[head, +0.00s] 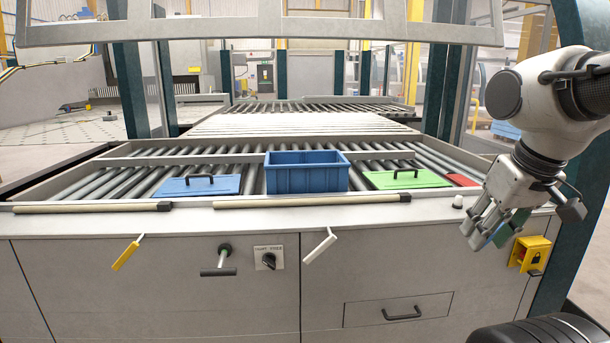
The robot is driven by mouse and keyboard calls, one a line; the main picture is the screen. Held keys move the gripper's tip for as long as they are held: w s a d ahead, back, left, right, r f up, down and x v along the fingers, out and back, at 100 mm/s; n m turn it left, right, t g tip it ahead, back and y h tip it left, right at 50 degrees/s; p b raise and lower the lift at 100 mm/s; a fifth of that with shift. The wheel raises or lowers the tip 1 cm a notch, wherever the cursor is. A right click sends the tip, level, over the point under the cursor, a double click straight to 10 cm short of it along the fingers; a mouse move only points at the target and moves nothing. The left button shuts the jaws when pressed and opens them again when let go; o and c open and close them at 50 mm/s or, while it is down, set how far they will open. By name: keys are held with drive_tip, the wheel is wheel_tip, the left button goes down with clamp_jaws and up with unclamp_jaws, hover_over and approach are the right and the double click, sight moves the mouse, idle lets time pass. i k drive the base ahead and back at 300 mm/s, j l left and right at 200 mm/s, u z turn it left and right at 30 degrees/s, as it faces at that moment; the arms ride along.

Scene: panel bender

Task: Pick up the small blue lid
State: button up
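A flat blue lid (198,186) with a black bar handle on top lies on the rollers at the front left of the conveyor. My gripper (482,240) hangs at the right of the head view, in front of the conveyor's right end, pointing down. It is far from the blue lid and not touching it. Its fingers are seen at an angle, with a teal patch beside them, and I cannot tell how far apart they are.
A blue open crate (307,180) stands right of the blue lid. Further right lie a green lid (405,181) with a black handle and a red piece (462,180). A pale rail (95,208) runs along the front edge. Lever handles (320,249) stick out from the cabinet front.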

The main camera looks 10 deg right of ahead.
sight(196, 185)
drive_tip(key=i+j, duration=0.15)
drive_tip(key=j, duration=0.35)
drive_tip(key=i+j+z, duration=0.15)
drive_tip(key=j, duration=0.3)
drive_tip(key=i+j, duration=0.15)
drive_tip(key=j, duration=0.35)
drive_tip(key=i+j+z, duration=0.1)
drive_tip(key=j, duration=0.4)
drive_tip(key=i+j, duration=0.15)
drive_tip(key=j, duration=0.35)
drive_tip(key=i+j+z, duration=0.15)
drive_tip(key=j, duration=0.85)
drive_tip(key=i+z, duration=0.05)
